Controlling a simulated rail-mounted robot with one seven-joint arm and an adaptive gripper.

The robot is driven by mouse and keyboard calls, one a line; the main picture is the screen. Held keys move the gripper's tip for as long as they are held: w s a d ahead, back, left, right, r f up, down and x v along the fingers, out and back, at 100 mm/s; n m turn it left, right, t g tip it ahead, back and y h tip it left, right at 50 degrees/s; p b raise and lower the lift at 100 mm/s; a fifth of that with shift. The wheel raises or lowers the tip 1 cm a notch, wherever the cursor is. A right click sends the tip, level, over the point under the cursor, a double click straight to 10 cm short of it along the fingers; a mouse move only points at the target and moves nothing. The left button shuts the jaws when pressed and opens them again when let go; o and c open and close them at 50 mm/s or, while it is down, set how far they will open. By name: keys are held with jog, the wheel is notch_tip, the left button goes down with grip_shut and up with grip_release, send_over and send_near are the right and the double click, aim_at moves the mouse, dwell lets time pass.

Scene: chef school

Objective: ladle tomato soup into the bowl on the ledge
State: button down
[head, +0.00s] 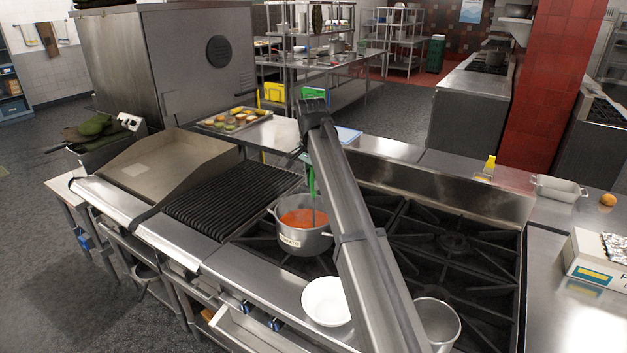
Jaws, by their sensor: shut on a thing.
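A metal pot (290,240) of orange-red tomato soup (298,217) stands on the stove beside the black grill. A ladle with a green handle (311,180) stands roughly upright over the pot, its thin shaft reaching down into the soup; its scoop is hidden. My gripper (306,158) is above the pot, shut on the ladle's handle, and mostly hidden behind my arm. The white bowl (326,301) sits on the steel front ledge (270,290), nearer than the pot; my arm passes just right of it.
Another metal pot (437,322) stands right of my arm at the front. Black burner grates (455,245) lie to the right. The grill (225,200) is left of the soup pot, with a tray of food (234,119) behind it. A box (595,262) stands far right.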

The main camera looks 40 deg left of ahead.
jog(key=shift+r, duration=0.2)
dwell(0.3)
jog(key=shift+r+p, duration=2.85)
jog(key=shift+r, duration=3.8)
jog(key=s+d+p, duration=0.1)
jog(key=s+d, duration=0.8)
jog(key=d, duration=0.3)
jog(key=s+d+p, duration=0.1)
jog(key=s+d, duration=0.9)
jog(key=d, duration=0.2)
